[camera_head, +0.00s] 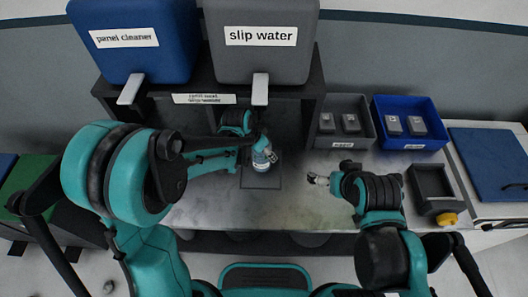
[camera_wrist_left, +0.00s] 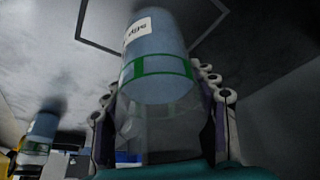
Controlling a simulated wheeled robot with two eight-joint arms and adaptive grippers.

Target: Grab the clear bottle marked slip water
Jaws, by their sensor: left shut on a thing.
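A clear bottle (camera_head: 263,160) with pale blue liquid is in my left gripper (camera_head: 258,143), under the grey slip water tank (camera_head: 262,40) and its lever (camera_head: 260,90). In the left wrist view the bottle (camera_wrist_left: 155,75) fills the middle, with green lines around it and a white label only partly readable. The left gripper's fingers (camera_wrist_left: 165,115) are shut on it from both sides. Whether its base touches the table is hard to tell. My right gripper (camera_head: 318,180) is over the table's right half, apart from the bottle; its jaws are too small to judge.
A blue panel cleaner tank (camera_head: 135,45) stands left of the grey one. A grey bin (camera_head: 340,140) and a blue bin (camera_head: 410,142) hold small blocks. A dark tray (camera_head: 434,190) and blue board (camera_head: 490,165) lie right. The table's front middle is clear.

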